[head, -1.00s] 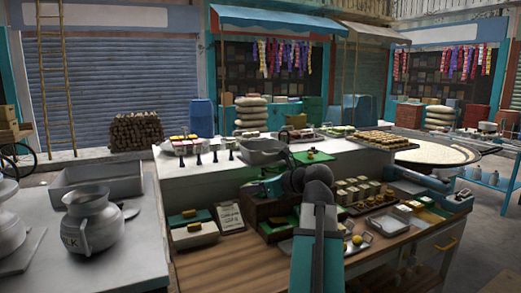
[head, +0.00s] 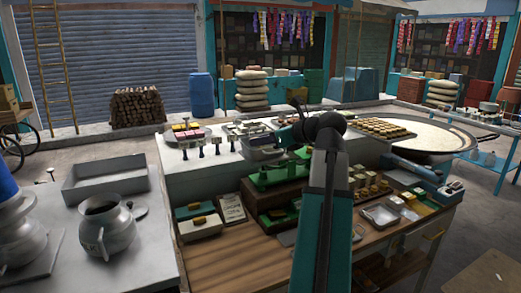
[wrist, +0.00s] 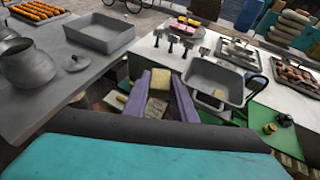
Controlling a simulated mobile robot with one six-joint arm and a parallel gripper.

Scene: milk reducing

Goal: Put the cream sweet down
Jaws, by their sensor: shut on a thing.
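My gripper (wrist: 160,88) shows in the wrist view as two purple fingers pointing away from the camera. They are shut on a small cream sweet (wrist: 160,78), which sits between the fingertips. The counter front and a written card (wrist: 157,108) lie below it. A grey metal pan (wrist: 215,86) is just right of the fingers. In the head view, my raised arm hides the gripper and the sweet. The pan (head: 262,146) and a green scale (head: 275,176) stand left of my arm there.
Trays of sweets (head: 385,128) line the white counter. A metal jug (head: 106,227) and an empty grey tray (head: 105,180) stand on the left table. A large round pan (head: 430,135) is at the right. Bare wooden worktop (head: 225,262) lies in front.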

